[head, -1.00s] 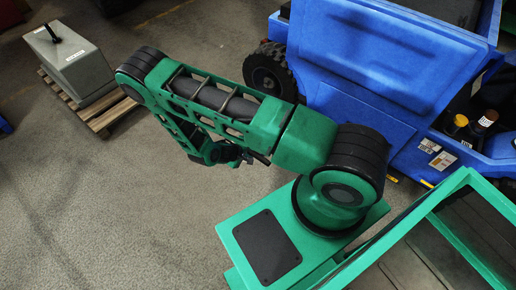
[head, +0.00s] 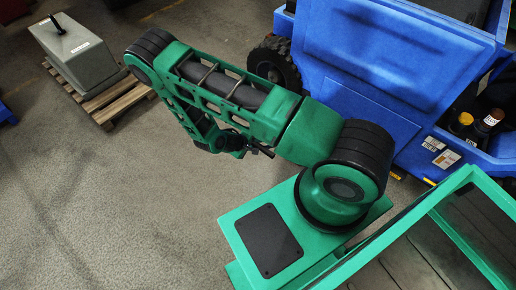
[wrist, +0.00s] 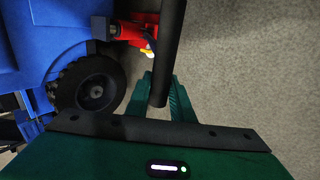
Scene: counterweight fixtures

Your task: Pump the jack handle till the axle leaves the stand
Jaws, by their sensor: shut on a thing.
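In the wrist view, my gripper (wrist: 160,82) is shut on the dark jack handle (wrist: 171,45), a round rod that runs from the top of the picture down between the green fingers. The red jack (wrist: 131,32) shows partly at the upper middle, left of the handle. A black-tyred wheel (wrist: 92,88) stands left of the fingers, beside the blue vehicle (wrist: 38,45). The axle and its stand cannot be made out. In the head view, my arm hides the handle and jack, and the gripper's fingers cannot be seen.
In the head view, a grey block (head: 76,48) with a black upright handle rests on a wooden pallet (head: 112,101) at the upper left. The blue vehicle (head: 365,60) with a black tyre (head: 275,66) fills the upper right. Bare concrete floor (head: 90,200) lies open at the left.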

